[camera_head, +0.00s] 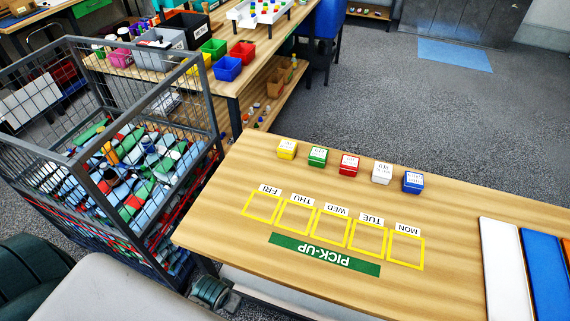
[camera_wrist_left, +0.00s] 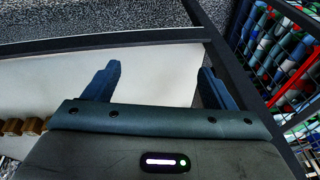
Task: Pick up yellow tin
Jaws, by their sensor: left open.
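The yellow tin (camera_head: 287,149) stands upright on the wooden table (camera_head: 210,232), at the left end of a row of tins along its far edge. It has a white label on top. In the left wrist view my left gripper (camera_wrist_left: 158,82) is open, its two dark fingers spread wide with nothing between them. Below it lies a white surface (camera_wrist_left: 150,75), and the yellow tin is not in that view. Neither gripper's fingers show in the head view, so my right gripper is not in view.
Green (camera_head: 317,156), red (camera_head: 349,164), white (camera_head: 382,173) and blue (camera_head: 412,181) tins stand right of the yellow one. Yellow-outlined day squares (camera_head: 367,238) lie empty in front. A wire cage (camera_head: 213,100) full of items stands left, close to the table.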

